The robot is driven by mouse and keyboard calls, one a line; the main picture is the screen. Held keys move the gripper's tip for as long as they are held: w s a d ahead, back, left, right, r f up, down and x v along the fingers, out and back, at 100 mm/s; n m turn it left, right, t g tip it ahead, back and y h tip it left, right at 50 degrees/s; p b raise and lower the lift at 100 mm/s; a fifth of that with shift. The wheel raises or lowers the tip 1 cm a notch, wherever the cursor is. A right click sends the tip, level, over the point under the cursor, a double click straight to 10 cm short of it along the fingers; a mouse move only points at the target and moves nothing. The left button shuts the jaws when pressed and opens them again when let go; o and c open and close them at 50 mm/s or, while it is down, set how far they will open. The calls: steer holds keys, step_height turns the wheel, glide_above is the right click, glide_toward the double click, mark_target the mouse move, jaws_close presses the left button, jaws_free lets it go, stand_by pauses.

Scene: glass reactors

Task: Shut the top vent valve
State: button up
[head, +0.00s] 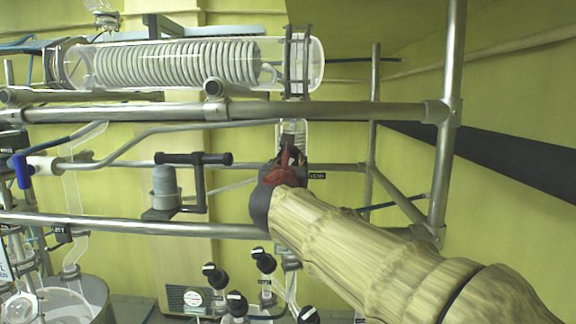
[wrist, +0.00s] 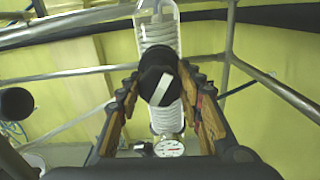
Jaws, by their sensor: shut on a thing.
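The vent valve's round black knob (wrist: 160,86) sits in front of a clear glass column in the wrist view. A white stripe on its face slants up to the right. My gripper (wrist: 161,80) has one finger on each side of the knob and is shut on it. In the head view my gripper (head: 285,160) is at the upright glass piece under the right end of the coil condenser, beside a small black label (head: 316,175). The knob is hidden there behind my gripper and arm.
Metal rails (head: 340,111) cross above my gripper, with an upright post (head: 447,120) to the right. A glass coil condenser (head: 180,62) lies overhead. Several black knobs (head: 264,263) stand below. A round gauge (wrist: 170,147) shows low in the wrist view.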

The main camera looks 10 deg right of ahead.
steer(key=shift+c, duration=1)
steer(key=shift+m+b, duration=0.3)
steer(key=shift+b, duration=0.2)
steer(key=shift+f+m+b, duration=0.15)
steer(key=shift+m+b, duration=0.45)
steer(key=shift+b, duration=0.1)
steer(key=m+b, duration=0.3)
steer(key=b, duration=0.1)
steer(key=shift+d+f, duration=0.1)
steer(key=m+b, duration=0.5)
steer(key=m, duration=0.1)
steer(key=o, duration=1.2)
steer(key=shift+r, duration=0.2)
steer(key=shift+c, duration=0.2)
